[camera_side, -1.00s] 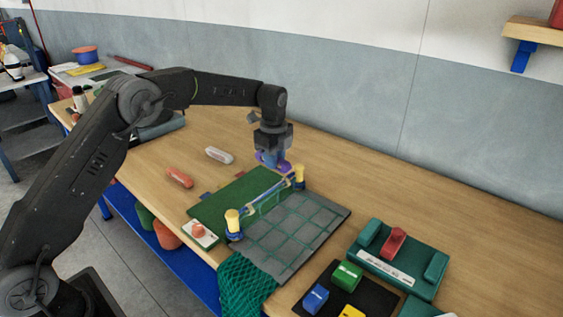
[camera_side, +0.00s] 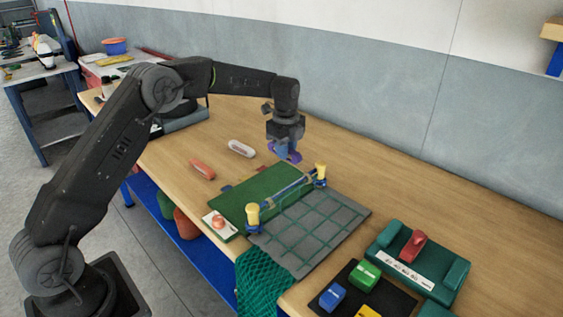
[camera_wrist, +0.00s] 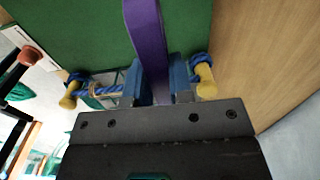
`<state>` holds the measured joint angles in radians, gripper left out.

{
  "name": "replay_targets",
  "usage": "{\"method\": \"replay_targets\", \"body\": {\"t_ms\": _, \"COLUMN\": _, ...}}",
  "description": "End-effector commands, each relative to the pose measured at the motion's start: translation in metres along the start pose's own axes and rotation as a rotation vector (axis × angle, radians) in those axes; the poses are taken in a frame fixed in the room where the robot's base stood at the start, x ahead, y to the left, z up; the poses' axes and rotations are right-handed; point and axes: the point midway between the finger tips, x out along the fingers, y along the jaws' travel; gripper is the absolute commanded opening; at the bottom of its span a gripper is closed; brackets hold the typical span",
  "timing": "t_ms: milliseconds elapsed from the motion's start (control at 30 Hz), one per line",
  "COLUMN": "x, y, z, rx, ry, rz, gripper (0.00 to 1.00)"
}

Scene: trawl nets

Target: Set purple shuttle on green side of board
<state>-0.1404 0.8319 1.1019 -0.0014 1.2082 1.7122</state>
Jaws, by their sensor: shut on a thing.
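The purple shuttle (camera_side: 292,156) is clamped between the blue fingers of my gripper (camera_side: 283,148). In the wrist view the shuttle (camera_wrist: 147,40) runs lengthwise out from between the jaws (camera_wrist: 157,82). The board's green side (camera_side: 262,194) lies on the table below and toward the near side of my gripper; green also fills much of the wrist view (camera_wrist: 70,30). The shuttle looks raised above the far end of the green side. The board's grey gridded side (camera_side: 313,228) lies to the right, beyond a rail between two yellow-topped posts.
An orange shuttle (camera_side: 203,169) and a white one (camera_side: 241,148) lie left of the board. A yellow-topped post (camera_side: 320,171) stands close to my gripper. A green holder with a red piece (camera_side: 413,246) and a black tray (camera_side: 344,302) of coloured blocks are at right. Bare table lies behind.

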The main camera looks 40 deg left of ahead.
Motion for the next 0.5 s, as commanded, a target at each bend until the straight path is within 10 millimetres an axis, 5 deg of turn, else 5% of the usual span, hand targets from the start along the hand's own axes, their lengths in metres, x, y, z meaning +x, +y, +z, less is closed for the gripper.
{"method": "replay_targets", "body": {"t_ms": 300, "x": -0.021, "y": 0.068, "z": 0.065, "rx": -0.008, "ry": -0.001, "rz": -0.001, "gripper": 0.00}}
{"method": "replay_targets", "body": {"t_ms": 500, "x": -0.026, "y": 0.116, "z": 0.091, "rx": -0.005, "ry": -0.001, "rz": -0.001, "gripper": 0.00}}
